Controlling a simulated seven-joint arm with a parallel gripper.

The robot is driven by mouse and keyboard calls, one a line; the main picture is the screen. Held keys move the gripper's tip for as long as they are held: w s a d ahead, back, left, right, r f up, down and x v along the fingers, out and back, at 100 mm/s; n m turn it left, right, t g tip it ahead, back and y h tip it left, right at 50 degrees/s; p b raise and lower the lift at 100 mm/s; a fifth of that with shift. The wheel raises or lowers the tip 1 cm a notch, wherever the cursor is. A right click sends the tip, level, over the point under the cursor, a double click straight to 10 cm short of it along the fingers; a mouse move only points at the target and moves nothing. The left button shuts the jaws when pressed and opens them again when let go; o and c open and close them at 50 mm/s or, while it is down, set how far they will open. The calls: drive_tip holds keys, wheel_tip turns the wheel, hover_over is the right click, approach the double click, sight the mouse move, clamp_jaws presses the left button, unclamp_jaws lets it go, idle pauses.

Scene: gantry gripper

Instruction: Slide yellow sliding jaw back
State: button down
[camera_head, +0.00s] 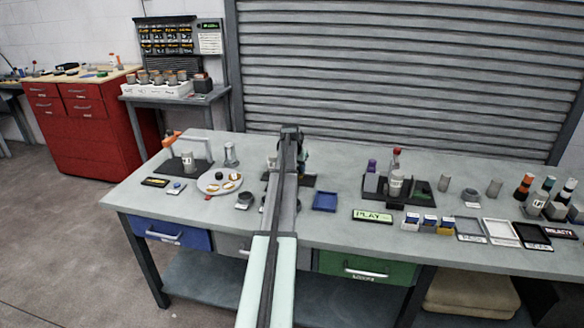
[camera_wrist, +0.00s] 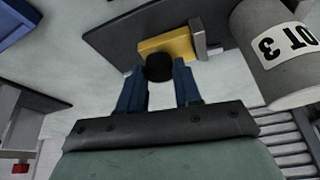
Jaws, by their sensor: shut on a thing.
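The yellow sliding jaw (camera_wrist: 168,46) shows in the wrist view at the top middle, against a dark plate. A round black knob (camera_wrist: 159,67) stands out from it on the near side. My gripper (camera_wrist: 159,78) has its two blue fingers on either side of this knob and is shut on it. A grey metal block (camera_wrist: 200,40) is just right of the yellow jaw. In the head view my gripper (camera_head: 290,135) is over the middle of the bench, and my arm hides the jaw and knob.
In the wrist view a grey cylinder labelled "LOT 3" (camera_wrist: 265,50) is close on the right. In the head view a white plate (camera_head: 210,187) is left of my arm, and a blue tray (camera_head: 325,202) is right of it. Small items crowd the bench's right side.

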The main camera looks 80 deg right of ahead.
drive_tip(key=shift+s, duration=0.65)
drive_tip(key=c, duration=0.8)
unclamp_jaws()
drive_tip(key=shift+r, duration=0.15)
drive_tip(key=v, duration=1.3)
drive_tip(key=shift+w+r, duration=0.1)
drive_tip(key=shift+r, duration=0.2)
